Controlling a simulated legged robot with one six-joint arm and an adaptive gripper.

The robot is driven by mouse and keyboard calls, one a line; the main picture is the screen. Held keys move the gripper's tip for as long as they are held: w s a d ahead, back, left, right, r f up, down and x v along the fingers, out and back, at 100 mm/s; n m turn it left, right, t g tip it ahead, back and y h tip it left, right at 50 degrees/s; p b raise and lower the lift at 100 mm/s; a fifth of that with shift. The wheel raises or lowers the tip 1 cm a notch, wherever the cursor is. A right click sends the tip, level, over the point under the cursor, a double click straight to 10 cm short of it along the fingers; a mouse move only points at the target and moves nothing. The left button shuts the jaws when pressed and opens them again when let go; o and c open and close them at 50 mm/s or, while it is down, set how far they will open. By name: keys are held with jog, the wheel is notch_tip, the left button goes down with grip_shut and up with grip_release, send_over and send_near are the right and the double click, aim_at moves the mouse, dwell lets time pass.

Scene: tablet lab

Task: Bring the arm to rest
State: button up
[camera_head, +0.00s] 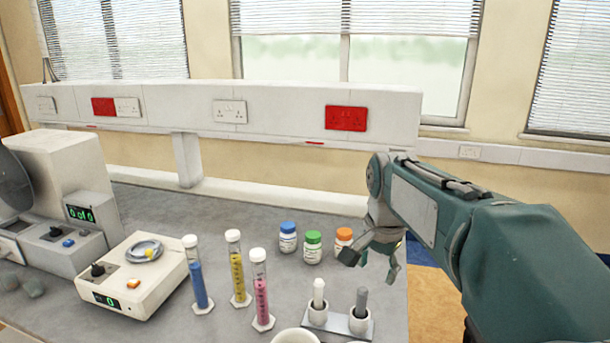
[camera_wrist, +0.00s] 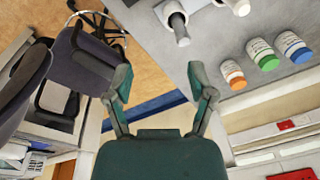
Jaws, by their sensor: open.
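My teal arm reaches in from the right in the head view. My gripper (camera_head: 372,262) hangs at the right edge of the grey bench (camera_head: 180,215), close to the orange-capped bottle (camera_head: 344,239). In the wrist view my gripper (camera_wrist: 161,90) has its two fingers spread wide with nothing between them. Behind the fingers are the tan floor and a blue strip. The bench edge lies just right of the fingers in that view.
Blue-capped (camera_head: 288,237) and green-capped (camera_head: 312,247) bottles, several tubes of coloured contents, and two pestles in mortars (camera_head: 340,319) stand nearby. A scale (camera_head: 130,275) and a machine (camera_head: 60,190) stand at left. A dark chair (camera_wrist: 85,65) shows beyond the bench in the wrist view.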

jog(key=s+f+n+t, duration=0.2)
jog(key=s+n, duration=0.2)
jog(key=s, duration=0.6)
jog(key=s+f+n+t, duration=0.2)
jog(key=s+n, duration=0.3)
jog(key=s, duration=0.5)
jog(key=shift+s+f, duration=0.25)
jog(key=shift+f, duration=0.15)
